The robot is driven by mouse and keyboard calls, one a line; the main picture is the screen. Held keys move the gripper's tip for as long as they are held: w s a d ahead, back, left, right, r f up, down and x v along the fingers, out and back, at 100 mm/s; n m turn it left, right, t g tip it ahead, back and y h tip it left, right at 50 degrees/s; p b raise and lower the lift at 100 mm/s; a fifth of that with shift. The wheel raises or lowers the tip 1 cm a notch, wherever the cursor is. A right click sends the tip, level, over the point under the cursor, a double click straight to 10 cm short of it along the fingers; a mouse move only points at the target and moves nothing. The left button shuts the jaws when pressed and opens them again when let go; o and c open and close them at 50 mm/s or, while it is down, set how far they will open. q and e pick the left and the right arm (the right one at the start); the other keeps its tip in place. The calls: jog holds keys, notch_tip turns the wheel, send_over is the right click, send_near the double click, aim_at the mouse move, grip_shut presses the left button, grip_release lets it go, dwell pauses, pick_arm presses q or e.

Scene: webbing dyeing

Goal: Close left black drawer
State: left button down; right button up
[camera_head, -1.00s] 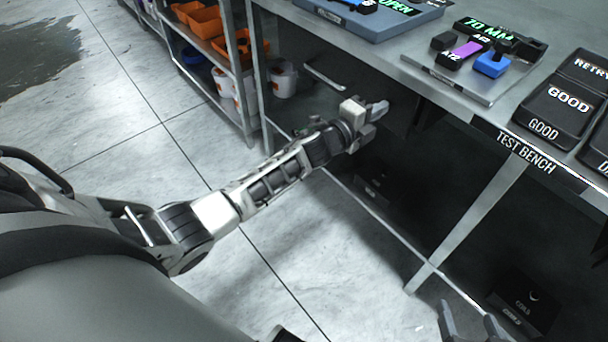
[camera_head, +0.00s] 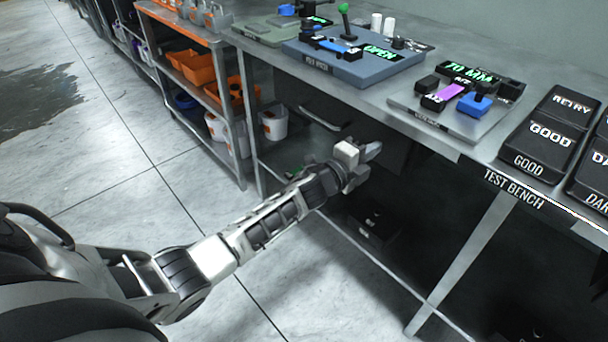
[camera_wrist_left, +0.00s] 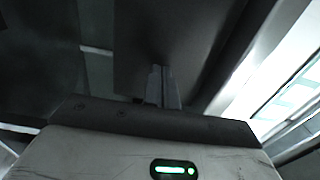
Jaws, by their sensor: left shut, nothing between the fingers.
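The left black drawer (camera_head: 282,102) is under the bench top, dark and hard to make out, with a pale bar handle (camera_head: 318,118) on its front. How far it stands out is not clear. My left gripper (camera_head: 372,151) is under the bench edge, to the right of the handle and apart from it. Its fingers are shut and empty. In the left wrist view, the closed fingertips (camera_wrist_left: 162,88) point at a dark flat panel (camera_wrist_left: 165,35); whether they touch it I cannot tell. My right gripper is out of view.
The test bench (camera_head: 470,160) carries a blue-grey fixture (camera_head: 350,65), a grey fixture (camera_head: 425,115) and black buttons (camera_head: 545,140). A shelf rack (camera_head: 235,85) with orange bins stands to the left. A bench leg (camera_head: 465,255) slants down at right. The floor at left is clear.

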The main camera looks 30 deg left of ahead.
pick_arm(q)
jog(key=p+v, duration=0.1)
jog(key=v, duration=1.2)
jog(key=s+d+f+n+g+y+p, duration=0.1)
jog(key=s+d+n+g+p, duration=0.2)
jog(key=s+n, duration=0.7)
jog(key=s+d+f+n+g+y+p, duration=0.1)
jog(key=s+d+n+g+p, duration=0.2)
jog(key=s+n, duration=0.6)
jog(key=s+d, duration=0.1)
jog(key=s, duration=0.2)
jog(key=shift+d+f+n, duration=0.2)
jog(key=shift+d+n, duration=0.15)
jog(key=shift+n, duration=0.05)
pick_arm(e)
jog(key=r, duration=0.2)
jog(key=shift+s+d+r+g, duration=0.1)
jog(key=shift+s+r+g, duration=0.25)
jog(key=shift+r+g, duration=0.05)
